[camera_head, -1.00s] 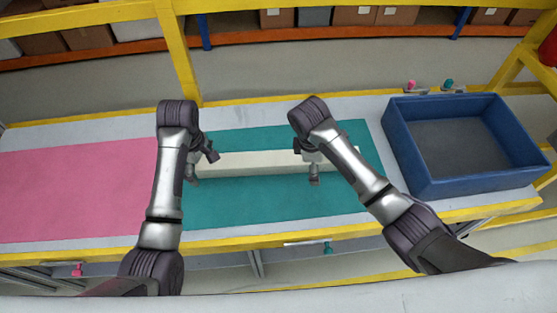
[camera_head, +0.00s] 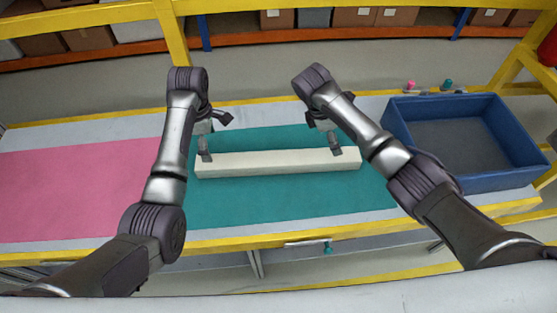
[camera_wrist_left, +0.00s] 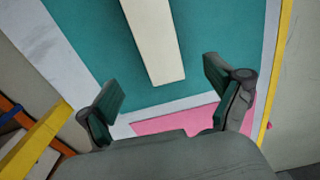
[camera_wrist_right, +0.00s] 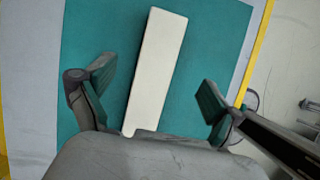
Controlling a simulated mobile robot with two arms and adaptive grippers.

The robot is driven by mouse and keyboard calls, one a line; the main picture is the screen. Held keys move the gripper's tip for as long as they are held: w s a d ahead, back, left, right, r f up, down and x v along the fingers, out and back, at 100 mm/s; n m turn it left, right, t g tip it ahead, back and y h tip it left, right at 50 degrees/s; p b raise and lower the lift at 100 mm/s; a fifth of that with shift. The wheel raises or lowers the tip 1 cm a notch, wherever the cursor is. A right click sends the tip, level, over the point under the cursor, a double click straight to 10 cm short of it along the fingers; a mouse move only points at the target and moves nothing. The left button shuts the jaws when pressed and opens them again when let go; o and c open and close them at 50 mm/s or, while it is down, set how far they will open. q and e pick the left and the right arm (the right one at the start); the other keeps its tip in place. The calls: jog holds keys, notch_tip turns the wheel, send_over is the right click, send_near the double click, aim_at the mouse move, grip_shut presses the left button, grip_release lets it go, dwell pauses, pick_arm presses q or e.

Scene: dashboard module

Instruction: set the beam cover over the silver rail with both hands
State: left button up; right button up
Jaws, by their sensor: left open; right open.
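A long cream-white beam cover (camera_head: 275,164) lies across the teal mat (camera_head: 290,205). No silver rail shows; whether it is under the cover I cannot tell. My left gripper (camera_head: 207,155) is open above the cover's left end. In the left wrist view the cover (camera_wrist_left: 150,40) runs away between and beyond the open fingers (camera_wrist_left: 165,95). My right gripper (camera_head: 332,148) is open above the cover's right part. In the right wrist view the cover (camera_wrist_right: 156,70) lies between the spread fingers (camera_wrist_right: 155,85). Neither gripper visibly touches it.
A pink mat (camera_head: 75,195) covers the table's left part. A blue bin (camera_head: 470,178) stands at the right end. Yellow edging (camera_head: 240,242) runs along the table's front. A yellow post (camera_head: 175,45) rises at the back. The mat in front of the cover is clear.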

aim_at(214, 161)
pick_arm(q)
notch_tip(214, 161, down, 10)
jog(key=shift+f, duration=0.1)
pick_arm(e)
jog(key=x, duration=1)
jog(key=shift+d+f, duration=0.1)
pick_arm(q)
jog(key=shift+c, duration=0.4)
pick_arm(e)
jog(key=shift+c, duration=0.4)
pick_arm(q)
jog(key=c, duration=1.4)
pick_arm(e)
jog(key=c, duration=1.4)
